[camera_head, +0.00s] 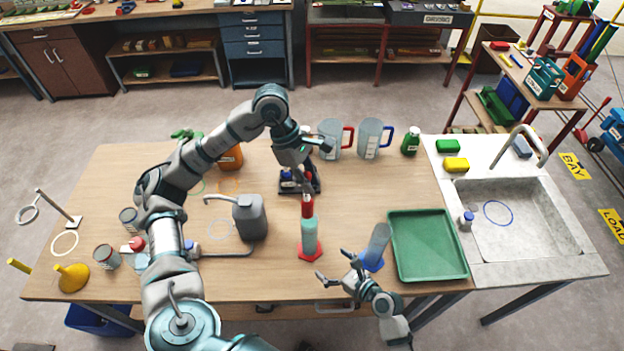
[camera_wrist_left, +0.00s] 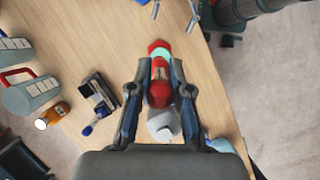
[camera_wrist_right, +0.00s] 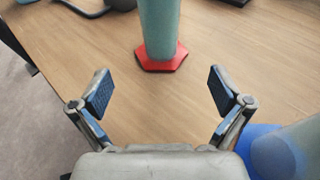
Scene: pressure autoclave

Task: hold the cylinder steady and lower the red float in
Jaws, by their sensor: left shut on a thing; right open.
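The teal cylinder (camera_head: 309,238) stands upright on its red hexagonal base (camera_head: 310,254) near the table's front middle. The red float (camera_head: 307,207) is held upright at the cylinder's top; I cannot tell whether its lower end is inside the mouth. My left gripper (camera_head: 307,178) is shut on the float from above, and the left wrist view shows the red float (camera_wrist_left: 160,92) between its fingers. My right gripper (camera_head: 333,265) is open and empty, low beside the cylinder. In the right wrist view the cylinder (camera_wrist_right: 159,25) stands beyond the spread fingers, apart from them.
A clear cylinder with a blue base (camera_head: 377,245) stands close right of my right gripper. A green tray (camera_head: 428,275) lies further right, before the sink (camera_head: 515,220). A grey jug (camera_head: 251,218) stands left of the cylinder. A dark device (camera_head: 300,182) and two beakers are behind.

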